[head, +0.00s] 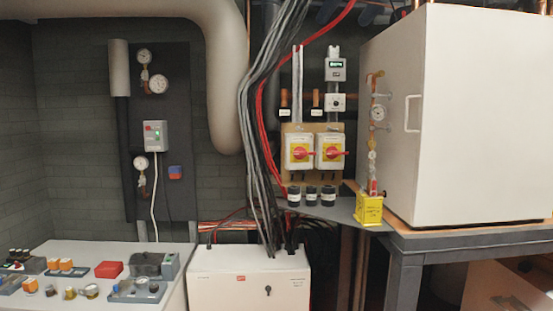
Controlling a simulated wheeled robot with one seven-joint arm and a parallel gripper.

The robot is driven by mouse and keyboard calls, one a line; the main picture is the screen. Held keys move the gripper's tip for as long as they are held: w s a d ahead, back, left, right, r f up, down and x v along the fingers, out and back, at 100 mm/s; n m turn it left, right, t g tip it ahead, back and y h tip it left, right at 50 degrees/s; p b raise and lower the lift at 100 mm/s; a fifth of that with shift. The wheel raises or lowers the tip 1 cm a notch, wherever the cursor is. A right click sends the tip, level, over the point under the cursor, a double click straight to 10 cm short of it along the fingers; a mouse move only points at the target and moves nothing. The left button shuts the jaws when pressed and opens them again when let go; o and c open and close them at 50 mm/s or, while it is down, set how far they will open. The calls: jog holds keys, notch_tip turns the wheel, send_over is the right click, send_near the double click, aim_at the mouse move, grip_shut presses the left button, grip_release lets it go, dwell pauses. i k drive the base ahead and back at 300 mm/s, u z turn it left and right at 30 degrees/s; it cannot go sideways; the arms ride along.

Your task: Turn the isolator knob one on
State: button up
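Two white isolator boxes hang side by side on a tan board (300,181) on the back wall in the head view. The left box carries a red knob (301,153) on a yellow plate. The right box carries a like red knob (333,153) on a yellow plate. Both red handles look roughly level, lying crosswise. The labels are too small to read, so I cannot tell which isolator is number one. My gripper is not in view.
A large white cabinet (470,110) stands on a grey table (435,240) at right. A yellow box (369,210) sits at its edge. A white box (249,280) stands below the isolators. Grey and red cables run down left of them. A bench (70,250) with parts is at lower left.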

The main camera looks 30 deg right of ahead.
aim_at(300, 153)
jog(key=z, duration=0.6)
jog(key=i, duration=0.6)
jog(key=z, duration=0.6)
